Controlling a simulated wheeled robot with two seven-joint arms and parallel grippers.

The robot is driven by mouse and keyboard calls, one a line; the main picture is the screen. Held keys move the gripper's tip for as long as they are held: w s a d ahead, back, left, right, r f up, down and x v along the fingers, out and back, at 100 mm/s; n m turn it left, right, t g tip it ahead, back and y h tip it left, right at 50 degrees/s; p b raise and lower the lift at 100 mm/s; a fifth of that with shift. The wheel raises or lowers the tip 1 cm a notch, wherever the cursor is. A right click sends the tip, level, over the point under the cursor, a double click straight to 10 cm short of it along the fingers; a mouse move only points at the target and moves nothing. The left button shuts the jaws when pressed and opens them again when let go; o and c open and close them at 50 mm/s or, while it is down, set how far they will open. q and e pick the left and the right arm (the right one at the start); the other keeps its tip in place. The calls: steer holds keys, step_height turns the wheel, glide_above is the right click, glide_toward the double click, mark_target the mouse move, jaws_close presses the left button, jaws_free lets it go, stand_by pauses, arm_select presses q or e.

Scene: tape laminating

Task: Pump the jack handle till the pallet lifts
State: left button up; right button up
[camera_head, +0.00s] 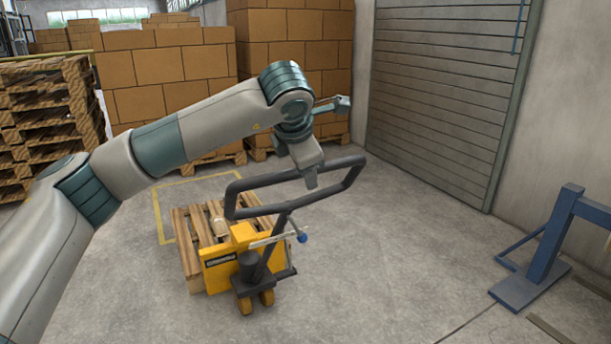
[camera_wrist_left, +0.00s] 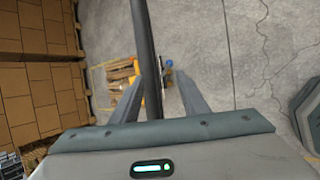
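The pallet jack (camera_head: 218,274) is yellow with a dark upright pump. Its dark looped handle (camera_head: 240,184) rises from it and leans toward the right. A wooden pallet (camera_head: 186,246) lies behind the jack body, low to the floor; I cannot tell whether it touches the floor. My left gripper (camera_head: 311,182) is at the far top bar of the handle, pointing down. In the left wrist view, the handle bar (camera_wrist_left: 146,50) runs between the two spread fingers, with gaps on both sides. A lever with a blue knob (camera_head: 302,237) sticks out beside the handle. My right gripper is out of view.
Stacked cartons (camera_head: 170,75) on pallets and a pile of empty pallets (camera_head: 45,120) stand behind and left. A shutter door (camera_head: 440,95) is at the back right. A blue steel frame (camera_head: 552,245) stands at right. The concrete floor between is clear.

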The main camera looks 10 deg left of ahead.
arm_select(q)
steer(key=b+v, duration=0.1)
steer(key=v, duration=1.3)
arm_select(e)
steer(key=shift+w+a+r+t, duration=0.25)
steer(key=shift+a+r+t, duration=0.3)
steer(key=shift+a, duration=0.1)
arm_select(q)
steer(key=shift+r, duration=0.1)
